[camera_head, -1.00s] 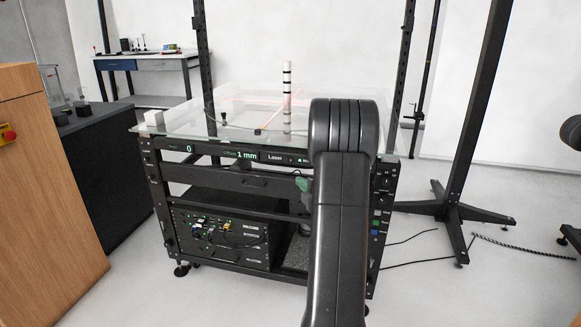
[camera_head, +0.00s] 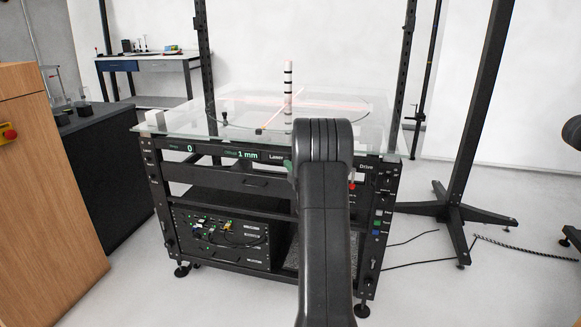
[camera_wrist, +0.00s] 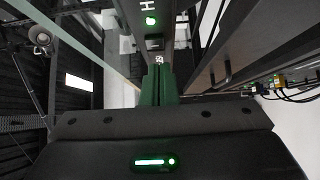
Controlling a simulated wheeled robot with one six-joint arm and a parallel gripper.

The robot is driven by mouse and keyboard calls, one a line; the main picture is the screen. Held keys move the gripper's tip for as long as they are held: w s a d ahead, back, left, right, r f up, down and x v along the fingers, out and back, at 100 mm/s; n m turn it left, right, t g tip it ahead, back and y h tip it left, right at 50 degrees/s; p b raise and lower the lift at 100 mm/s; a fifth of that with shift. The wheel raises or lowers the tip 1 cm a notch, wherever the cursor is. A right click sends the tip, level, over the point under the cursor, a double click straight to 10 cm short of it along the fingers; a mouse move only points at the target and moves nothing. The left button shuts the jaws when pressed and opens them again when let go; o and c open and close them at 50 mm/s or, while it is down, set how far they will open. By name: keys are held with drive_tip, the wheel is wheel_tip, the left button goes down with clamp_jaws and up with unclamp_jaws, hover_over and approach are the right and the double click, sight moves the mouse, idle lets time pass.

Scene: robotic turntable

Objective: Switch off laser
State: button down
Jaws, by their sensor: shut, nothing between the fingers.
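The "Laser" label (camera_head: 275,157) is on the black front rail of the turntable rig, right of the green "1 mm" readout (camera_head: 247,155). Pinkish-red light (camera_head: 335,101) shows across the glass top by the striped post (camera_head: 288,85). In the wrist view, my gripper (camera_wrist: 159,68) has its green fingers together and empty, with tips against or very near a black panel. On that panel, a lit green round indicator (camera_wrist: 151,21) and a small dark switch-like part (camera_wrist: 154,43) lie beyond the tips. I cannot tell whether they touch. My arm hides most of the gripper in the head view.
The "Drive" label (camera_head: 366,167) and a red knob (camera_head: 352,186) are right of my arm. A wooden cabinet (camera_head: 45,190) stands left and a black stand (camera_head: 455,210) stands right. Open floor lies around the rig.

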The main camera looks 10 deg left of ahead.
drive_tip(key=shift+w, duration=0.45)
